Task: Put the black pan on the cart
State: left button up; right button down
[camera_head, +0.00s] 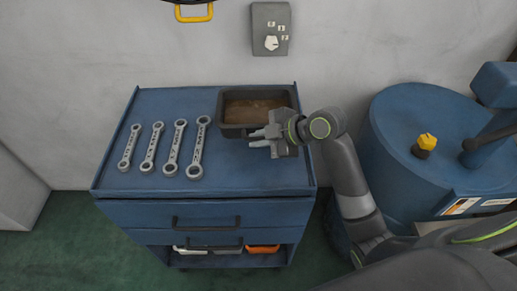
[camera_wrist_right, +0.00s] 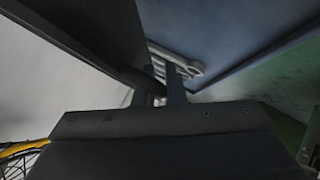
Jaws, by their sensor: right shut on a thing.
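The black pan (camera_head: 233,130) is a dark rectangular tray with a brownish inside. It is at the back right corner of the blue cart's top (camera_head: 240,175) in the head view. I cannot tell whether it rests on the top or hangs slightly above it. My right gripper (camera_head: 262,138) comes in from the right and is shut on the pan's near wall. In the right wrist view, the pan's dark side (camera_wrist_right: 90,35) fills the upper left, beside the fingers (camera_wrist_right: 162,85). My left gripper is not in view.
Several wrenches (camera_head: 173,148) lie on the left half of the cart top. The front right of the top is clear. A grey wall box (camera_head: 270,28) hangs behind. A blue round machine (camera_head: 425,150) stands to the right.

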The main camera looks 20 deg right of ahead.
jog(key=f, duration=0.3)
jog(key=shift+w, duration=0.2)
notch_tip(320, 180, down, 3)
jog(key=shift+r, duration=0.15)
jog(key=c, duration=1.5)
grip_release()
jog(key=shift+s, duration=0.1)
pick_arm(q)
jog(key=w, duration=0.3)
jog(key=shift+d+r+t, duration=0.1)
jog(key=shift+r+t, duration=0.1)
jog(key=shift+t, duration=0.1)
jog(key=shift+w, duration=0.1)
pick_arm(e)
jog(key=shift+d, duration=0.15)
jog(key=shift+s+d+r, duration=0.25)
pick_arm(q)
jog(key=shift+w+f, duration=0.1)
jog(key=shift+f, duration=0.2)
pick_arm(e)
jog(key=v, duration=1.1)
